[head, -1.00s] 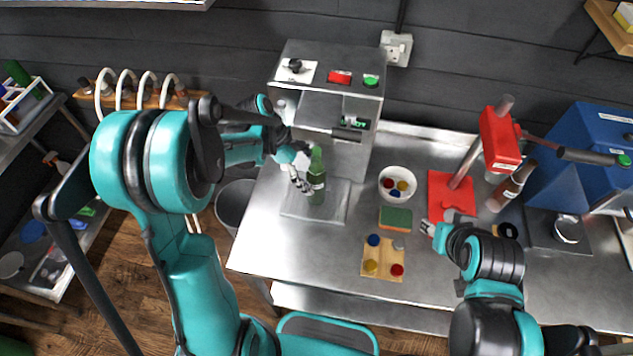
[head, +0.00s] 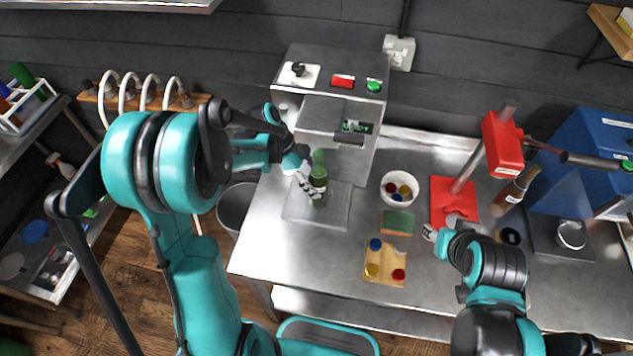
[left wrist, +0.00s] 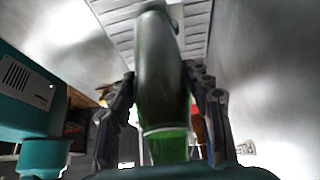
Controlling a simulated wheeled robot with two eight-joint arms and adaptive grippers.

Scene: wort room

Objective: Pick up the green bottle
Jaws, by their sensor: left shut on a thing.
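The green bottle (head: 319,174) is upright at the grey plate in front of the metal machine. My left gripper (head: 308,184) is at its left side, with the fingers around its body. In the left wrist view the bottle (left wrist: 161,75) stands between the two dark fingers of the left gripper (left wrist: 162,112), which is shut on it. I cannot tell whether its base touches the plate. My right gripper (head: 432,234) is over the table to the right, apart from the bottle; its fingers are too small to read.
The metal machine (head: 328,66) stands close behind the bottle. To the right are a white bowl (head: 386,201), a green sponge (head: 398,222), a wooden board (head: 383,277) with coloured caps, a red stand (head: 440,212) and a brown bottle (head: 513,193). The table front is clear.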

